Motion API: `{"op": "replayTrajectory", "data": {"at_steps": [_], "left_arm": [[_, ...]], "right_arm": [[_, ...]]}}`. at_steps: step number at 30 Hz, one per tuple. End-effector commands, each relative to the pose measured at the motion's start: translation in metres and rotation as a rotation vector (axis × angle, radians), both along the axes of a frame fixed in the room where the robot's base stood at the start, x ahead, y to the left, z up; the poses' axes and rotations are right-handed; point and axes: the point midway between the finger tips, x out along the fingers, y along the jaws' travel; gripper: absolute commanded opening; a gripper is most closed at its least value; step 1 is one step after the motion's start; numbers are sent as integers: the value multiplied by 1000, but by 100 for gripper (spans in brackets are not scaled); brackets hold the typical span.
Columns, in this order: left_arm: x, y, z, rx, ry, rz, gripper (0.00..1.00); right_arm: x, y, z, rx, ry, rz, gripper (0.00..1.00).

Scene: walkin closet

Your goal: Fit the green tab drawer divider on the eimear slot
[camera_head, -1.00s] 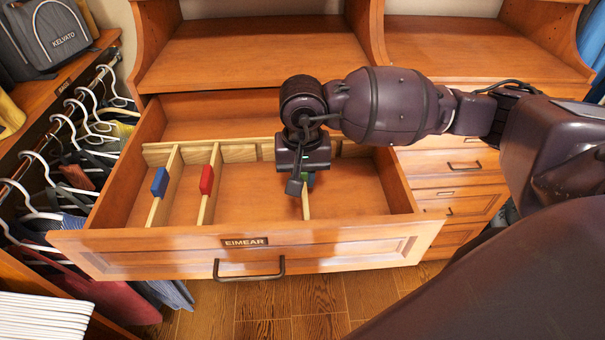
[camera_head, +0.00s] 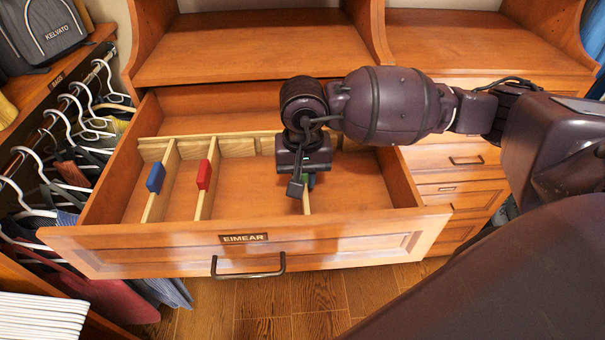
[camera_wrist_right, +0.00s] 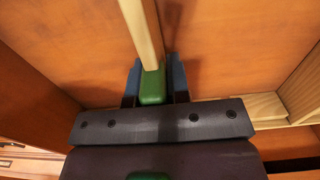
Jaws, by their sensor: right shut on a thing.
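The green tab divider, a thin pale wooden strip with a green tab (camera_head: 310,180), is in my right gripper (camera_head: 302,185), over the right half of the open drawer labelled EIMEAR (camera_head: 245,238). In the right wrist view, the green tab (camera_wrist_right: 153,86) sits between the blue-grey fingers of the gripper (camera_wrist_right: 154,90), and the wooden strip (camera_wrist_right: 142,28) runs away from it. A slotted wooden rail (camera_head: 238,146) crosses the drawer's back. My wrist hides the divider's far end, so I cannot tell whether it touches the rail. My left gripper is out of view.
A blue tab divider (camera_head: 155,179) and a red tab divider (camera_head: 204,175) stand in the drawer's left half, parallel, reaching the rail. Hanging clothes (camera_head: 75,170) and hangers line the left side. Shut drawers (camera_head: 455,180) are at right. The drawer floor right of my gripper is clear.

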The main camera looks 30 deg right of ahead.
Motion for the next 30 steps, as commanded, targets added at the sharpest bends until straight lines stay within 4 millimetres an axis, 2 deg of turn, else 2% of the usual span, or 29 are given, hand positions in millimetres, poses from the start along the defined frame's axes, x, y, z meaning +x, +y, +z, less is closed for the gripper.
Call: {"op": "replayTrajectory", "data": {"at_steps": [10, 11, 16, 28, 30], "left_arm": [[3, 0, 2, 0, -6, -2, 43], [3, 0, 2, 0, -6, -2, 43], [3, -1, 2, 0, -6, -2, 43], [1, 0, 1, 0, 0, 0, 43], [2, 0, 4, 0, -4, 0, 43]], "right_arm": [[0, 0, 1, 0, -1, 0, 0], [0, 0, 1, 0, -1, 0, 20], [0, 0, 0, 0, -1, 0, 46], [0, 0, 0, 0, 0, 0, 46], [1, 0, 10, 1, -3, 1, 46]]}}
